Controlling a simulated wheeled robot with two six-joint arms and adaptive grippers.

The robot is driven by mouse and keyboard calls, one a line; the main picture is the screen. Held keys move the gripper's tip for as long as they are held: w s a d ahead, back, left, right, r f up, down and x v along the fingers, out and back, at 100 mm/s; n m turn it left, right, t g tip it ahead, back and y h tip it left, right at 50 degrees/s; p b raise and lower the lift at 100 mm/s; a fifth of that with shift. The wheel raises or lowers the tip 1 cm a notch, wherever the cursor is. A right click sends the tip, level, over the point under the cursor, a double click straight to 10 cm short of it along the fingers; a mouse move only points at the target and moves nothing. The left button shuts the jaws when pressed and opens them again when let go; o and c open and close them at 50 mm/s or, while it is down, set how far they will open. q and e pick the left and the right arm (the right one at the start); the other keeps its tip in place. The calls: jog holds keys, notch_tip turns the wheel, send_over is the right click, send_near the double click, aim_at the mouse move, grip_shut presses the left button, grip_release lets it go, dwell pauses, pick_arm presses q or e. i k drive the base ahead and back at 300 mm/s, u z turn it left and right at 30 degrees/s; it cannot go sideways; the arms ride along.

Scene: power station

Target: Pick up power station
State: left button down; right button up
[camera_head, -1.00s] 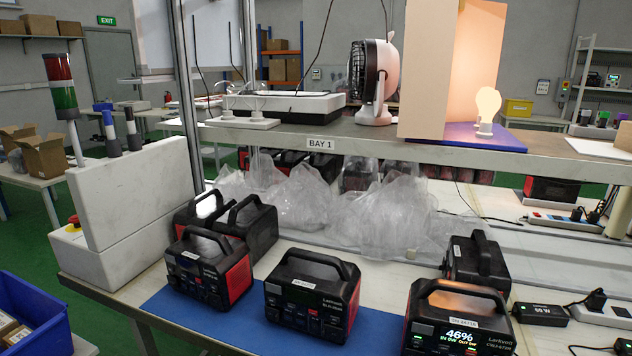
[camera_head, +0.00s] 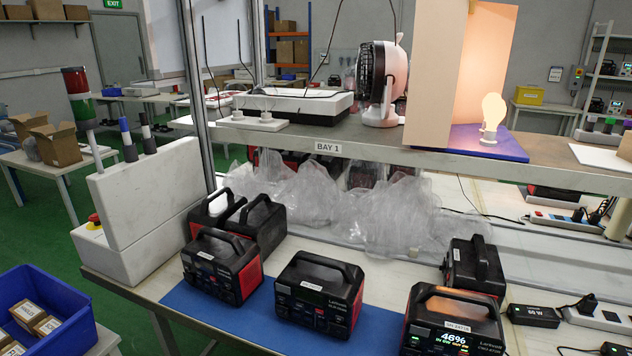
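Several black and red power stations with top handles stand on the workbench. One power station (camera_head: 222,265) is on the left of the blue mat (camera_head: 200,305), and another power station (camera_head: 319,292) is on the middle of it. A third power station (camera_head: 453,320), with a lit display reading 46%, stands at the front right. Another power station (camera_head: 474,266) stands behind it. Two more power stations (camera_head: 257,225) are behind the left one, partly hidden. Neither of my grippers shows in the head view.
Crumpled clear plastic (camera_head: 385,215) lies behind the power stations, under the BAY 1 shelf (camera_head: 400,150). A white box (camera_head: 145,205) stands at the bench's left end. A blue bin (camera_head: 45,315) with small cartons is at lower left. Adapters (camera_head: 534,316) and cables lie at right.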

aim_at(220, 259)
jog(key=z, duration=0.55)
jog(key=k, duration=1.3)
jog(key=u, duration=0.25)
jog(key=i, duration=0.65)
jog(key=u, duration=0.8)
jog(key=i, duration=0.9)
jog(key=z, duration=0.35)
